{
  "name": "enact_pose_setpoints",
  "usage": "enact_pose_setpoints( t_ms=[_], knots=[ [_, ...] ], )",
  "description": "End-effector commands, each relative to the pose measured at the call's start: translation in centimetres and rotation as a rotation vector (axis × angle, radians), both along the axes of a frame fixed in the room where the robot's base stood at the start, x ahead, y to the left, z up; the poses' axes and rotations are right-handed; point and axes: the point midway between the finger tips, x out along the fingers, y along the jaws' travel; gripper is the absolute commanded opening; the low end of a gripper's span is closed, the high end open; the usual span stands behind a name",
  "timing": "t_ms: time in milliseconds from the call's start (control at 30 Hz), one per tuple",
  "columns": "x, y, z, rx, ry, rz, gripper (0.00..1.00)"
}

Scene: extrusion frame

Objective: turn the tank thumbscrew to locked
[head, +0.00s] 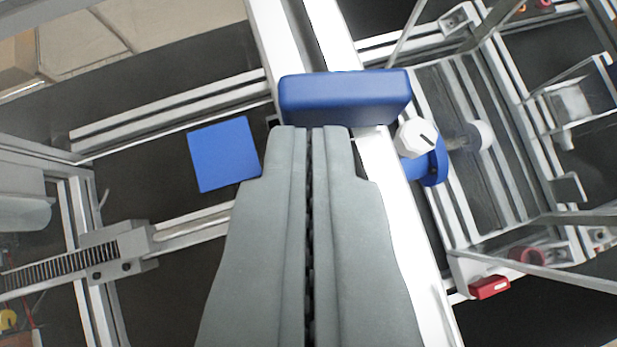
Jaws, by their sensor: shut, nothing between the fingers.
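A white faceted knob (417,138) with a short dark slanted line on its face looks like the tank thumbscrew. It sits at a blue round bracket (437,162) beside the white upright rail. I cannot tell from the line alone whether it is locked. My gripper (311,129) is shut and empty, its grey fingers pointing up the picture. Its tips are left of the knob and apart from it. They appear at the lower edge of a blue rounded block (345,97); whether they touch it I cannot tell.
A white round knob (480,135) on a shaft lies right of the thumbscrew. A blue square plate (224,154) is left of my gripper. White rails (400,225) cross the view. A red clip (489,287) sits lower right, and a grey toothed rack (75,262) lower left.

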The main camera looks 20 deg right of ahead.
Motion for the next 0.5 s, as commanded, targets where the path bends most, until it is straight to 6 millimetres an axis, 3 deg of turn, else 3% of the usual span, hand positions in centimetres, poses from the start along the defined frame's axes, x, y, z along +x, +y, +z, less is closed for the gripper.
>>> enact_pose_setpoints(
  t_ms=[500],
  knots=[
    [0.36,0.49,-0.02,-0.002,0.001,-0.125,0.00]
  ],
)
